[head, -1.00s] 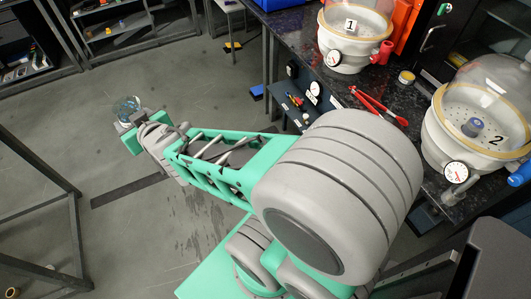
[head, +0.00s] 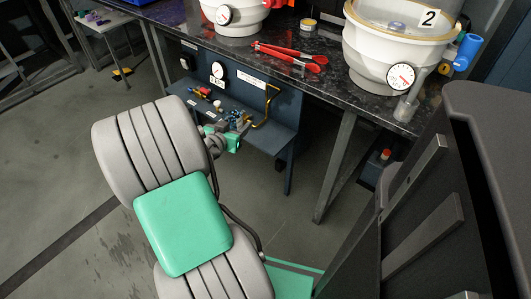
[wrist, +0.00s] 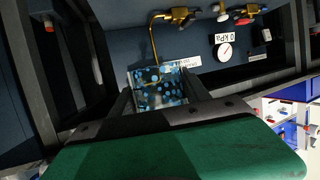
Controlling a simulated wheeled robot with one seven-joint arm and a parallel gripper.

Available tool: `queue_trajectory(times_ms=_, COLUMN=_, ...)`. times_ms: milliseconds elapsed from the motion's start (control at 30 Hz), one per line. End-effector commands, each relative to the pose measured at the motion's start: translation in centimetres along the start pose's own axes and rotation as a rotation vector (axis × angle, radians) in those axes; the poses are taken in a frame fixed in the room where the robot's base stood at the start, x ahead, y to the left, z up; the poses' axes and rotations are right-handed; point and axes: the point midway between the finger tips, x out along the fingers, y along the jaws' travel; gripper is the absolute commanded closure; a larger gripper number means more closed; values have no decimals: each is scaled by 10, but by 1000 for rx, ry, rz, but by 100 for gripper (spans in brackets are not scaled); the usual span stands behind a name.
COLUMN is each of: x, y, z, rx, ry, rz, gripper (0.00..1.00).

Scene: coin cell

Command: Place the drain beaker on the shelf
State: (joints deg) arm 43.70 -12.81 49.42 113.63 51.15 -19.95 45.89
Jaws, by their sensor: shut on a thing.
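The drain beaker (wrist: 160,88) is a clear vessel with blue speckles, held between the two dark fingers of my gripper (wrist: 158,98) in the wrist view. In the head view my gripper (head: 235,130) is at the low blue shelf (head: 278,136) under the bench, and the beaker (head: 236,117) shows small at its tip. A thin brass tube (wrist: 153,50) ends close to the beaker in the wrist view. I cannot tell whether the tube is inside or in front of it. Whether the beaker's base touches the shelf is hidden.
The blue panel behind the shelf carries a round gauge (head: 217,70) and small valves (head: 205,93). The bench above (head: 320,75) holds red tongs (head: 290,56) and a white vessel with sign 2 (head: 400,40). A bench leg (head: 334,165) stands right of the shelf.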

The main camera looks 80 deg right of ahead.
Motion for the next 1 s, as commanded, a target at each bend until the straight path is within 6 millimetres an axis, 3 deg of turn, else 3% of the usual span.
queue_trajectory(times_ms=33, x=12, y=17, z=13, rx=16, ry=0, rz=45, gripper=92)
queue_trajectory(times_ms=100, x=20, y=33, z=16, rx=33, ry=0, rz=88, gripper=92)
queue_trajectory(times_ms=200, x=27, y=45, z=17, rx=44, ry=0, rz=118, gripper=92)
queue_trajectory(times_ms=333, x=54, y=51, z=20, rx=46, ry=-1, rz=126, gripper=92)
queue_trajectory(times_ms=567, x=127, y=59, z=26, rx=46, ry=0, rz=124, gripper=92)
queue_trajectory(times_ms=700, x=160, y=60, z=49, rx=43, ry=-2, rz=119, gripper=92)
queue_trajectory(times_ms=933, x=186, y=61, z=62, rx=43, ry=-2, rz=117, gripper=92)
queue_trajectory(times_ms=1000, x=194, y=62, z=76, rx=41, ry=-4, rz=117, gripper=92)
